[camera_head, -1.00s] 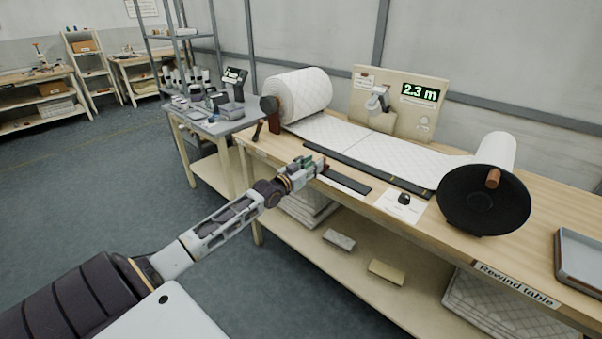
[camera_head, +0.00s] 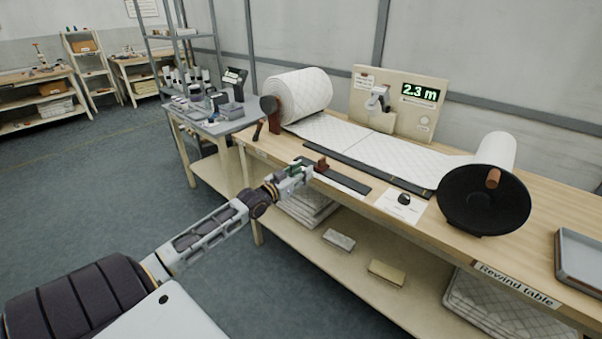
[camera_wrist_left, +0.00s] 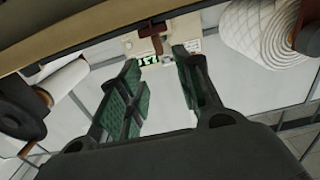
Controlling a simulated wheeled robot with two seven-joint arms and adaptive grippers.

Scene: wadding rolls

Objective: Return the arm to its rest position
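My left arm comes in from the lower left of the head view. Its gripper (camera_head: 303,167) is at the front edge of the rewind table, just left of a small red-brown block (camera_head: 321,164) on a dark strip. In the left wrist view the gripper (camera_wrist_left: 161,70) has its green-padded fingers apart, with nothing between them. The red-brown block (camera_wrist_left: 152,38) shows beyond the fingertips there, apart from them. My right gripper is not in view.
The rewind table (camera_head: 545,225) bears a large wadding roll (camera_head: 303,95), a board reading 2.3 m (camera_head: 420,92), a black disc with a handle (camera_head: 478,200) and a grey tray (camera_head: 580,262). Floor (camera_head: 110,185) left of the table is clear.

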